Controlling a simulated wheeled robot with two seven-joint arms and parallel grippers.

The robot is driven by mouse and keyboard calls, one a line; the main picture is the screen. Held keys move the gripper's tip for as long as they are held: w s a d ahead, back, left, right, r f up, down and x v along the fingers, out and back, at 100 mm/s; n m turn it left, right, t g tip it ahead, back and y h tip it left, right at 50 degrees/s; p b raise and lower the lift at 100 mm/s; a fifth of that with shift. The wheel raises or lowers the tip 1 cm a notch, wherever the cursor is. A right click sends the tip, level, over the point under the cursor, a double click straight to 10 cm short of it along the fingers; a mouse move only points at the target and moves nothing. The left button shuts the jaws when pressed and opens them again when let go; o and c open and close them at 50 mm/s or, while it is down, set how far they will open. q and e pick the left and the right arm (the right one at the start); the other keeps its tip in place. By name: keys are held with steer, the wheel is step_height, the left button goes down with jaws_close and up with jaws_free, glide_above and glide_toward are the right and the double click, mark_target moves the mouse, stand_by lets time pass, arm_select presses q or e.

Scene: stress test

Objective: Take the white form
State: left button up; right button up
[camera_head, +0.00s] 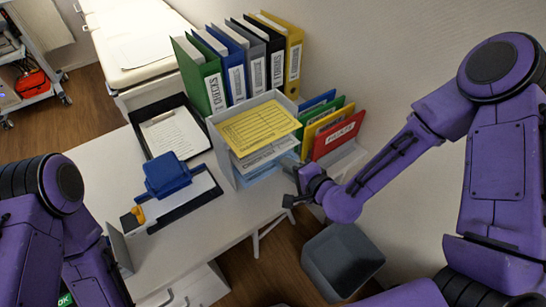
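A white form (265,156) with printed lines lies in the white paper sorter (222,150), mostly covered by a yellow form (258,126) above it. Bluish sheets (262,172) show below it. Another white sheet (174,134) lies in a black tray (146,118) to the left. My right gripper (288,186) is just right of and below the sorter's front, near the desk's right edge. Its dark fingertips look spread apart, with nothing seen between them. My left arm shows at the lower left, but its gripper is not in view.
Several upright binders (203,76) stand behind the sorter. Coloured folders (338,134) stand in a rack to its right. A grey bin (342,262) stands on the floor below my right arm.

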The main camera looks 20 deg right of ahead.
steer(key=b+x, duration=0.2)
steer(key=x, duration=0.5)
steer(key=shift+w, duration=0.15)
steer(key=shift+a+f, duration=0.1)
steer(key=shift+f, duration=0.05)
steer(key=shift+c, duration=0.5)
jaws_close()
steer(key=p, duration=0.1)
glide_toward(273, 157)
step_height(273, 157, down, 2)
steer(key=s, duration=0.3)
steer(key=s+d+p, duration=0.1)
steer(key=s+p, duration=0.2)
steer(key=s+d+p, duration=0.1)
steer(key=p, duration=0.1)
steer(key=shift+s+d+r, duration=0.3)
steer(key=shift+s+r, duration=0.05)
steer(key=shift+r, duration=0.05)
